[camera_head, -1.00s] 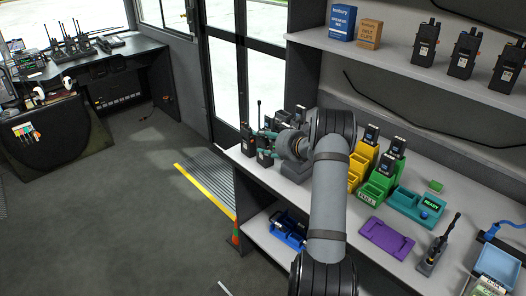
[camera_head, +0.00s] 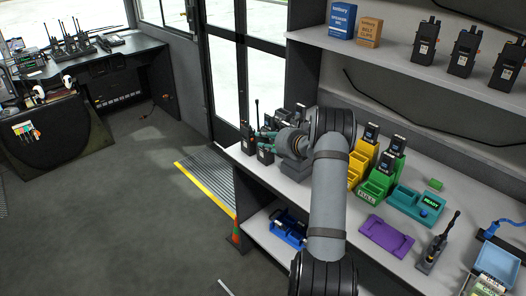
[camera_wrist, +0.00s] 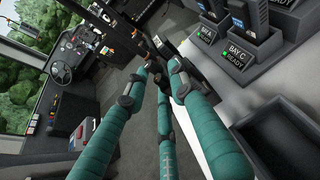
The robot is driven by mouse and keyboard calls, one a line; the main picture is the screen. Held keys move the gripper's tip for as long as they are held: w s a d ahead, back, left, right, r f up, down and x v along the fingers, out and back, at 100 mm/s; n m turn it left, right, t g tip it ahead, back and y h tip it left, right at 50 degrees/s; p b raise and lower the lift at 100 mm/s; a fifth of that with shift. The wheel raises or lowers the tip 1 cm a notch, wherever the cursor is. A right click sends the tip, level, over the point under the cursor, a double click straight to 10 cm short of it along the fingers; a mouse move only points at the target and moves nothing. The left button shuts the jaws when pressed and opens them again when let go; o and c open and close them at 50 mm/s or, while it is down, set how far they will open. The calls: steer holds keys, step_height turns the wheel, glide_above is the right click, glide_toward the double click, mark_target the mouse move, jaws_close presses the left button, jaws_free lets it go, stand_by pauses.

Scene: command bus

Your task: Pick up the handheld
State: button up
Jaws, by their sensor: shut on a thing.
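Two dark handhelds stand at the left end of the counter, one (camera_head: 247,139) by the edge and one (camera_head: 265,152) just right of it.
A charger labelled Bay C (camera_wrist: 236,54) stands close right of the fingers. Yellow and green chargers (camera_head: 374,187), a teal Ready dock (camera_head: 415,206) and a purple tray (camera_head: 387,238) line the counter (camera_head: 345,215). More radios (camera_head: 466,50) stand on the shelf above.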

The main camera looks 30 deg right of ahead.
steer(key=shift+d+r, duration=0.1)
steer(key=shift+r, duration=0.15)
jaws_close()
steer(key=shift+w+r, duration=0.1)
steer(key=shift+r, duration=0.25)
step_height(320, 180, up, 9)
stand_by(0.5)
steer(key=shift+r+p, duration=0.1)
steer(key=shift+p, duration=0.25)
